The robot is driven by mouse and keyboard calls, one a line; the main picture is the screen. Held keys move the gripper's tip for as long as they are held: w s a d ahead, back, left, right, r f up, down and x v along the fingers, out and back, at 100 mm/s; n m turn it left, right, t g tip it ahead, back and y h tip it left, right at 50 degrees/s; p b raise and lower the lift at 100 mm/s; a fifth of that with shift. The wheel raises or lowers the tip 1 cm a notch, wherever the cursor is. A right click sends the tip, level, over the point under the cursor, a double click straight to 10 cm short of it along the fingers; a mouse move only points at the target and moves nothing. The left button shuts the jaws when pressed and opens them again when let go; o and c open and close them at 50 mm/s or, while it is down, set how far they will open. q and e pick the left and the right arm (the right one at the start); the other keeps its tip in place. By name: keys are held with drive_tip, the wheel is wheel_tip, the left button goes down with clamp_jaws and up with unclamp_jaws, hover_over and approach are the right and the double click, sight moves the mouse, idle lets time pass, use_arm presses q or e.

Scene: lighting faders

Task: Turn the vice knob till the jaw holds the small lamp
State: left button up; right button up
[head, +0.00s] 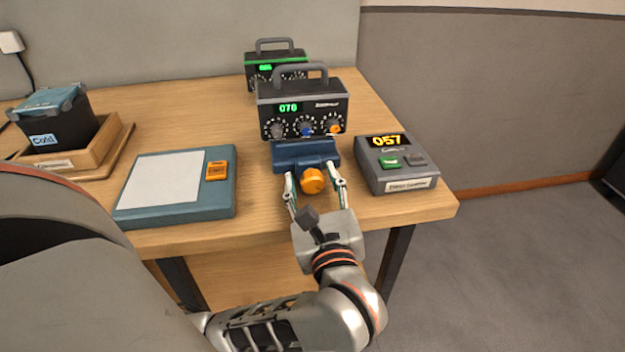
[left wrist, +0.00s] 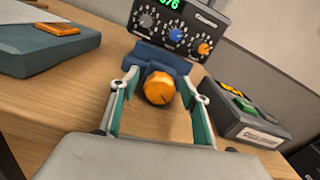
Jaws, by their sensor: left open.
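The blue vice (head: 303,152) stands on the wooden table, just in front of a dark box with dials. Its orange knob (head: 313,181) faces the front edge. In the left wrist view the knob (left wrist: 159,88) sits between the fingers, with the vice body (left wrist: 157,58) behind it. My left gripper (head: 315,180) is open, with one finger on each side of the knob. A gap shows between each finger and the knob in the left wrist view. I cannot make out the small lamp or the jaw's opening. My right gripper is not in view.
The dark box (head: 303,118) reads 076, and a similar box (head: 275,57) stands behind it. A grey counter box (head: 397,165) reading 057 is close on the right. A blue-grey pad (head: 137,208) and a wooden tray (head: 115,132) are on the left.

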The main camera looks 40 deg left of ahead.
use_arm(q)
drive_tip(key=shift+c, duration=0.3)
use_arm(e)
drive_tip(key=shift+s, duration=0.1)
use_arm(q)
drive_tip(key=c, duration=1.1)
drive_tip(key=shift+o, duration=0.2)
drive_tip(key=shift+r+m, duration=0.1)
drive_tip(key=shift+m, duration=0.3)
drive_tip(key=shift+m+p, duration=0.3)
drive_tip(key=shift+p, duration=0.05)
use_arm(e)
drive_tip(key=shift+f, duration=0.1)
use_arm(q)
drive_tip(key=o, duration=1.1)
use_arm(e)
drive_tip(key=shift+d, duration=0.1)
